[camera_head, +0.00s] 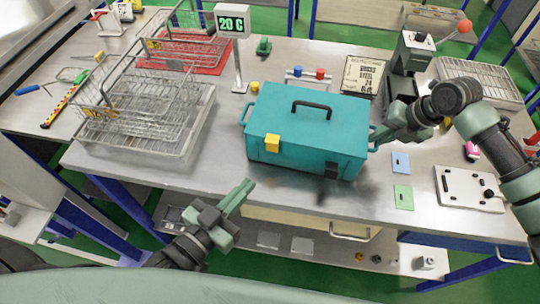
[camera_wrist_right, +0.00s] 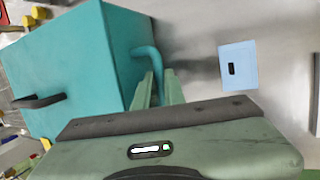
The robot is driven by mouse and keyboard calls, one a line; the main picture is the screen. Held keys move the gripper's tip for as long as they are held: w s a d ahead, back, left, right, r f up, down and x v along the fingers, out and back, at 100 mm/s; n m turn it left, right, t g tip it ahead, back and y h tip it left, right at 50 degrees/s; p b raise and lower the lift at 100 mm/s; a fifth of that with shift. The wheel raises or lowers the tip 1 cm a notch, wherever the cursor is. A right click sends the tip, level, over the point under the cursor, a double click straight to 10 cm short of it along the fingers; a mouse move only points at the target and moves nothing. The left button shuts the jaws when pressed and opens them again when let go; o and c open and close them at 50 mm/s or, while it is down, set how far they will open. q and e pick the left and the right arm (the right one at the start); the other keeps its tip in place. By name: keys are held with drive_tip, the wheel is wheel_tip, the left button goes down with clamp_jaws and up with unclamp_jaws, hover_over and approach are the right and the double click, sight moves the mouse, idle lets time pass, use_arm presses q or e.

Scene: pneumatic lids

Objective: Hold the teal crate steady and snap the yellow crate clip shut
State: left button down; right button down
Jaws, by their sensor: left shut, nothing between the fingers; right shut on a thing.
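The teal crate (camera_head: 308,130) stands upright on the metal table, with a black handle (camera_head: 312,106) on its lid. The yellow crate clip (camera_head: 272,143) sits at the top front edge, left of the middle; I cannot tell whether it is snapped. My right gripper (camera_head: 378,138) is shut on the crate's right side handle. In the right wrist view the fingers (camera_wrist_right: 157,88) close around the teal side handle (camera_wrist_right: 152,62) beside the crate (camera_wrist_right: 75,70). My left gripper (camera_head: 249,186) is shut and empty, in front of and below the clip, apart from the crate.
Wire baskets (camera_head: 150,105) stand on the left of the table. A display reading 20 C (camera_head: 232,22) stands behind the crate. Blue (camera_head: 400,163) and green (camera_head: 403,197) cards and a white plate (camera_head: 468,188) lie to the right. The table in front of the crate is clear.

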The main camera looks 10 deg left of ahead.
use_arm(q)
drive_tip(key=v, duration=0.7)
use_arm(e)
drive_tip(key=c, duration=1.4)
unclamp_jaws()
drive_tip(key=v, duration=1.2)
drive_tip(key=shift+d+f, duration=0.1)
drive_tip(key=shift+d, duration=0.05)
